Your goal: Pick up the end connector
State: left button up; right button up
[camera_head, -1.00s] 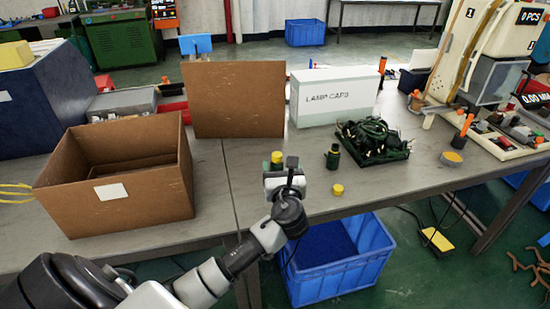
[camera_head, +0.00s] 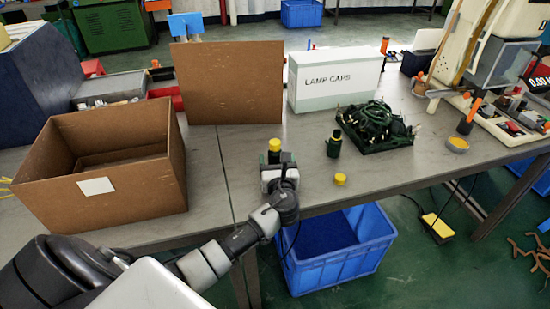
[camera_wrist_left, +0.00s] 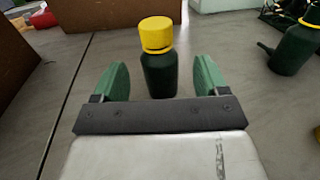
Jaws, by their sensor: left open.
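A dark green end connector with a yellow cap (camera_wrist_left: 158,62) stands upright on the table, between the green fingers of my left gripper (camera_wrist_left: 160,82) in the left wrist view. The fingers are open, with a gap on both sides of it. In the head view the same connector (camera_head: 274,150) shows just beyond my left gripper (camera_head: 277,163). A second dark green connector (camera_head: 334,144) stands to the right, and it also shows at the right of the left wrist view (camera_wrist_left: 297,48). My right gripper is not in view.
A loose yellow cap (camera_head: 340,179) lies near the front edge. An open cardboard box (camera_head: 135,196) stands at left, a cardboard panel (camera_head: 228,85) and a white LAMP CAPS box (camera_head: 335,82) behind. A tray of dark green cables (camera_head: 376,128) is at right. A blue crate (camera_head: 340,260) is below.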

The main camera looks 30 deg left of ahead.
pick_arm(q)
jog(key=x, duration=0.5)
jog(key=shift+a, duration=0.1)
jog(key=shift+r, duration=0.1)
jog(key=shift+c, duration=0.3)
jog(key=c, duration=1)
